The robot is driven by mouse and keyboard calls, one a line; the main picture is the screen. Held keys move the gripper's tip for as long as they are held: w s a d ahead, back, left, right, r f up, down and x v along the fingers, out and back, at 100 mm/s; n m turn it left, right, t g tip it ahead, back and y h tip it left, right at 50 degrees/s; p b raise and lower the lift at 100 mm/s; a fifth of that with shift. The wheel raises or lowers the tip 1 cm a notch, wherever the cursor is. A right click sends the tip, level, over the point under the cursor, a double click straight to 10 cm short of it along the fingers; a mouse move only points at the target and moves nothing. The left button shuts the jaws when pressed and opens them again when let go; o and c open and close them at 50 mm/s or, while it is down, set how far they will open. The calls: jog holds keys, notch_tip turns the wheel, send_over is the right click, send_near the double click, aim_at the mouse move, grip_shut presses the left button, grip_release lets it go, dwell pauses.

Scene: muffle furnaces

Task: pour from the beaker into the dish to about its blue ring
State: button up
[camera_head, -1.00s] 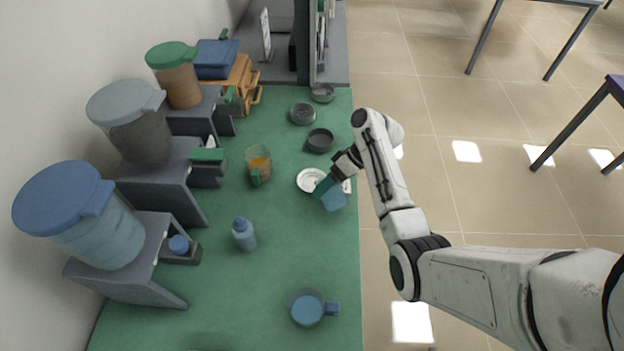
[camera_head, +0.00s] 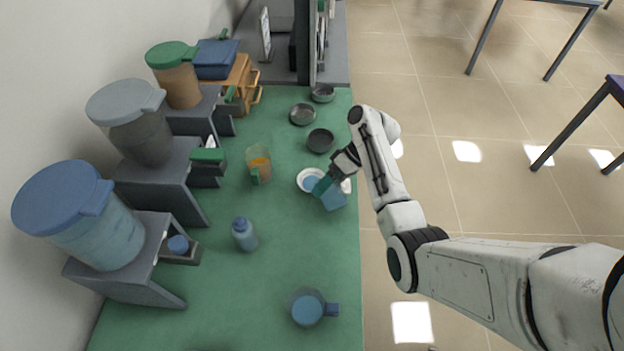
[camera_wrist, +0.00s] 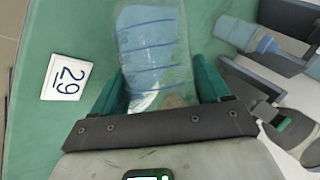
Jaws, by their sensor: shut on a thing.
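My gripper (camera_head: 325,184) is shut on a clear beaker (camera_head: 333,199) with blue liquid in it. The beaker is tilted, with its mouth towards the white dish (camera_head: 301,174). The dish is not clearly visible there.
A white card marked 29 (camera_wrist: 67,77) lies beside the beaker. Several dark dishes (camera_head: 320,140) stand behind. A jug with orange contents (camera_head: 259,163), a blue bottle (camera_head: 244,235) and a blue-filled vessel (camera_head: 308,308) stand on the bench. Large lidded containers (camera_head: 95,225) line the left.

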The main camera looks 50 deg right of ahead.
jog(key=shift+w+f+g, duration=0.1)
jog(key=shift+w+g, duration=0.05)
jog(key=shift+g, duration=0.25)
dwell(2.4)
jog(key=shift+r+p, duration=0.2)
jog(key=shift+p, duration=0.3)
jog(key=shift+s+t, duration=0.25)
jog(key=shift+t, duration=0.35)
jog(key=shift+a, duration=0.1)
jog(key=shift+s+n+t, duration=0.15)
jog(key=shift+n+t, duration=0.25)
jog(key=shift+s+a+r+n+t+h, duration=0.2)
jog(key=shift+n+t+h, duration=0.25)
jog(key=shift+t, duration=0.45)
jog(key=shift+d+r+t+h, duration=0.1)
jog(key=shift+r+t+h, duration=0.15)
jog(key=shift+t, duration=0.05)
jog(key=shift+f+b, duration=0.1)
jog(key=shift+b, duration=0.2)
